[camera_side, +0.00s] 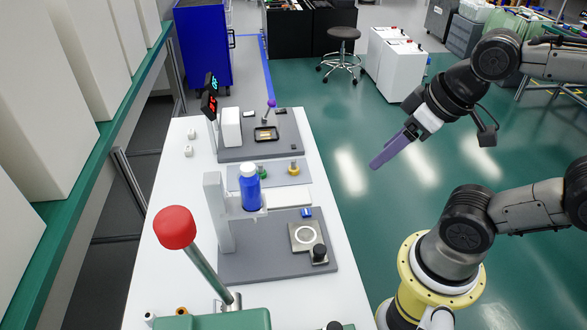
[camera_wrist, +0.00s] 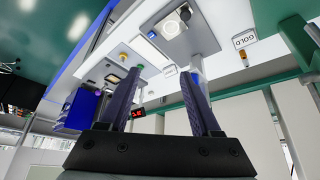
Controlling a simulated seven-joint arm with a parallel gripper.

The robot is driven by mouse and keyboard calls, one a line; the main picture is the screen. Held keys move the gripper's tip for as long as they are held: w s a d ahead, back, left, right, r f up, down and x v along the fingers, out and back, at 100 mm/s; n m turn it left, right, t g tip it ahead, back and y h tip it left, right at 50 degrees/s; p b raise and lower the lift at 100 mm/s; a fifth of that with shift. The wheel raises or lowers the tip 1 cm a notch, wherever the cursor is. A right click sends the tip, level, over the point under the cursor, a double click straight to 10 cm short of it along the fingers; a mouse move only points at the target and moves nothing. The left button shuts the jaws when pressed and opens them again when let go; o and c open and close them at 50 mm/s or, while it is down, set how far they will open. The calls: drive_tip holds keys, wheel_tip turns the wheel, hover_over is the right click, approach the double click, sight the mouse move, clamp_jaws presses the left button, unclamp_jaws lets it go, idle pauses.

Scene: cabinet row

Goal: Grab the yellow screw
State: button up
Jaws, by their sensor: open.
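The yellow screw (camera_side: 293,167) stands upright on a grey plate (camera_side: 276,180) on the white table, to the right of a green screw (camera_side: 262,173). In the wrist view the yellow screw (camera_wrist: 123,56) is small and lies beyond the left finger, outside the gap between the fingers. My gripper (camera_side: 377,164) is in the air to the right of the table, above the green floor and well apart from the screw. In the wrist view the fingers of my gripper (camera_wrist: 161,74) are spread, with nothing held between them.
A blue bottle (camera_side: 250,192) on a white stand (camera_side: 214,205) is near the screws. A purple-knobbed joystick station (camera_side: 286,147) lies behind them. A red-topped lever (camera_side: 175,228) rises in front. The air between my gripper and the table is clear.

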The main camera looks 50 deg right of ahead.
drive_tip(key=shift+o, duration=0.5)
